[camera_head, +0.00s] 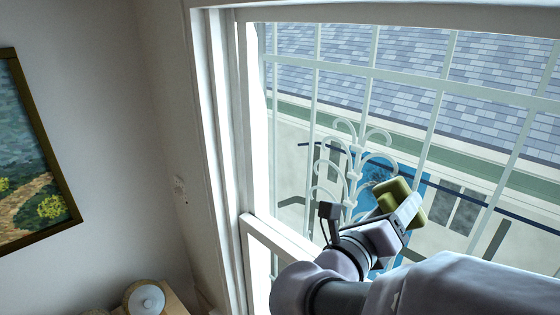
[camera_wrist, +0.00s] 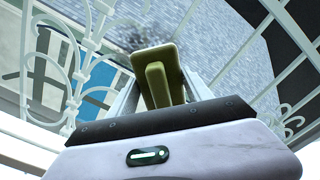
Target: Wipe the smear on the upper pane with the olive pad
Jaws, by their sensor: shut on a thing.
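My gripper (camera_head: 393,211) is shut on the olive pad (camera_head: 401,199) in front of the upper window pane (camera_head: 340,90). In the wrist view the pad (camera_wrist: 166,58) stands out beyond the fingers, its grip between them. A dark, blurry smear (camera_wrist: 124,33) shows on the pane in the wrist view, just beyond and left of the pad. In the head view a faint dark patch shows just left of the pad, perhaps the same smear. I cannot tell whether the pad touches the glass.
A white window frame (camera_head: 222,120) edges the pane at left, with a cross rail (camera_head: 280,238) below. A pale scrolled grille (camera_head: 352,165) shows through the glass. A framed painting (camera_head: 40,170) hangs at far left.

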